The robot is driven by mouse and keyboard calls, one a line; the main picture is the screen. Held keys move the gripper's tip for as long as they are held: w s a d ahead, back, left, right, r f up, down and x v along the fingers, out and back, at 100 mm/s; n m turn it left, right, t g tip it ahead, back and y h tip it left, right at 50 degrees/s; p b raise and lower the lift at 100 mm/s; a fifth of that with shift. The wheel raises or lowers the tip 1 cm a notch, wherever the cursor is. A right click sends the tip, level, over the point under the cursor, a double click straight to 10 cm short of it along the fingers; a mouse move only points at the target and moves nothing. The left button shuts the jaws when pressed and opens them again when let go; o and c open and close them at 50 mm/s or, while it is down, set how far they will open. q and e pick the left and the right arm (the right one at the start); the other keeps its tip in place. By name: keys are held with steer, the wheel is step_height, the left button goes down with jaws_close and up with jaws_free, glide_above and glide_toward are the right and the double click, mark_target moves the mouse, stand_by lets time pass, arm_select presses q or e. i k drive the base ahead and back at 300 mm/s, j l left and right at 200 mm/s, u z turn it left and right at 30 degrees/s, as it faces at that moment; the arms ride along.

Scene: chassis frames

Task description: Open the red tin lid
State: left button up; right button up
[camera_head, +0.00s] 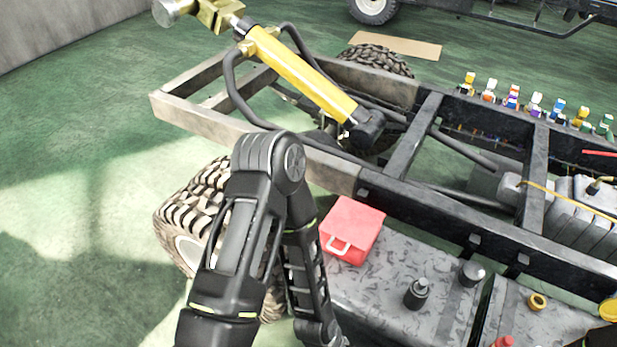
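The red tin (357,222) is a small red box with a white handle (339,246) on its front face. It sits on the left end of a dark mottled tank (385,285) beside the chassis rail. Its top looks closed, though I cannot make out a lid seam. My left arm comes in from the bottom left, bends at a joint above and left of the tin, and runs down just left of it. The end of this arm runs to the bottom edge, and its gripper does not show. My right gripper is not in view.
Black chassis rails (450,215) run behind the tin. A yellow cylinder (300,72) slants over the frame at upper left. A tyre (190,215) is partly behind my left arm. Two black fittings, one a black knob (417,293), stand on the tank right of the tin.

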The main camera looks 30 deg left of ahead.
mark_target(355, 224)
steer(key=j+z, duration=0.1)
steer(key=j, duration=0.35)
steer(key=k+j+z, duration=0.1)
steer(key=j, duration=0.35)
steer(key=j+z, duration=0.1)
steer(key=j, duration=0.4)
steer(key=k+j, duration=0.15)
steer(key=j, duration=0.3)
steer(key=z, duration=0.05)
